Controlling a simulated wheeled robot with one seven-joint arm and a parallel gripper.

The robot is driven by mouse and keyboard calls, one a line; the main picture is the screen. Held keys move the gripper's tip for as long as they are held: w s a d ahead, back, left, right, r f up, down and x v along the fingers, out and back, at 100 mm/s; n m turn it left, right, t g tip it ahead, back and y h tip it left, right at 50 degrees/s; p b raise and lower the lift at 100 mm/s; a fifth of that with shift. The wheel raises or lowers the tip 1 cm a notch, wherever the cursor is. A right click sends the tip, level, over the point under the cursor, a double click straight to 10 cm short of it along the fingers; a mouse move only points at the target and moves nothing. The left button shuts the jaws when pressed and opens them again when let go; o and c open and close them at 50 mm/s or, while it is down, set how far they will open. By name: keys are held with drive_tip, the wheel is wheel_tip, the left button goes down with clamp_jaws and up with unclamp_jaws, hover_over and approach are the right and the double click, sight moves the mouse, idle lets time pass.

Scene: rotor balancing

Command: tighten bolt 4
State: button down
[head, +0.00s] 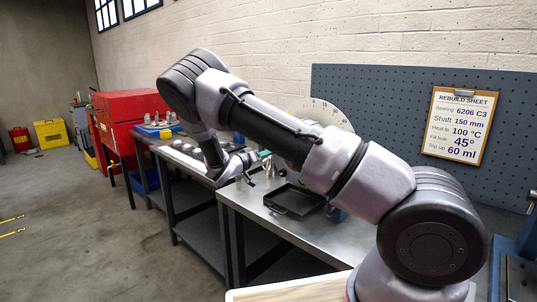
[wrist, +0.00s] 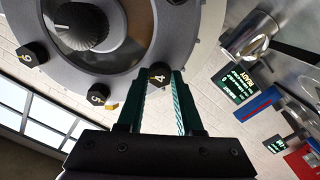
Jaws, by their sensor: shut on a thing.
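Bolt 4 (wrist: 158,77) is a black bolt head with a yellow 4, on the rim of a grey round flange (wrist: 205,20) in the wrist view. My gripper (wrist: 162,78) has its two teal fingers on either side of it, shut on the head at their tips. Bolt 5 (wrist: 97,96) and bolt 6 (wrist: 34,54) sit further left along the same rim. In the head view my gripper (head: 247,175) is small and dark above the bench, and my arm hides most of what it works on.
A steel bench (head: 250,198) carries a dark tray (head: 294,201). A pale graduated disc (head: 328,113) stands behind my arm. A red tool chest (head: 128,105) stands further left. A rebuild sheet (head: 459,125) hangs on the pegboard. The floor at left is mostly clear.

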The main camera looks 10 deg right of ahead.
drive_tip(key=shift+m, duration=0.6)
drive_tip(key=c, duration=0.6)
unclamp_jaws()
drive_tip(key=shift+o, duration=0.2)
drive_tip(key=v, duration=1.1)
drive_tip(key=shift+w, duration=0.1)
